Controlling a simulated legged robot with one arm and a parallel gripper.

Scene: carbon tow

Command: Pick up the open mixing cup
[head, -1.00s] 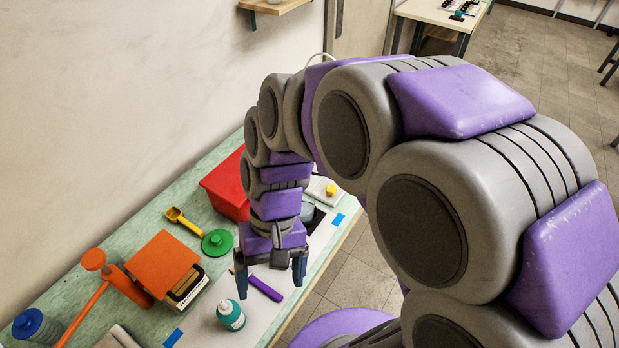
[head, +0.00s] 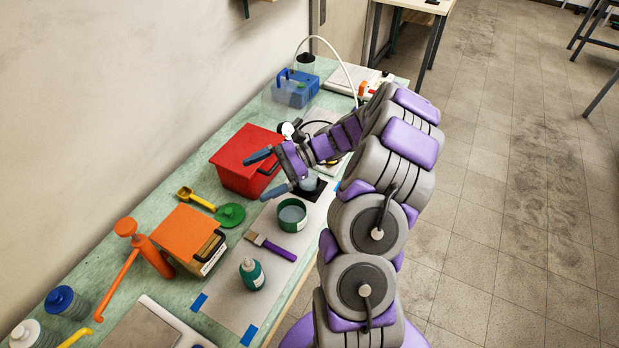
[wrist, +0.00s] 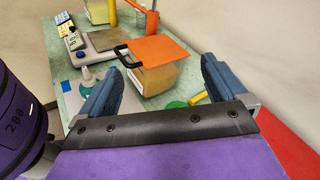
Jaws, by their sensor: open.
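An open green cup (head: 292,215) with grey content stands upright on the grey mat. A flat green lid (head: 230,215) lies to its left; a green edge, likely the lid, shows in the wrist view (wrist: 176,105). My gripper (head: 266,173) is open and empty, its blue fingers pointing left in front of the red box, above and behind the cup. In the wrist view my gripper (wrist: 162,68) has its fingers wide apart with nothing between them. I cannot make out the green cup there. A pale cup (head: 308,184) stands behind it, partly hidden by my gripper.
A red box (head: 240,150) stands close by my fingers. A purple-handled brush (head: 272,247), a teal bottle (head: 252,272), a yellow scoop (head: 197,199) and an orange-topped box (head: 187,238) surround the cup. The wall bounds the bench on the left.

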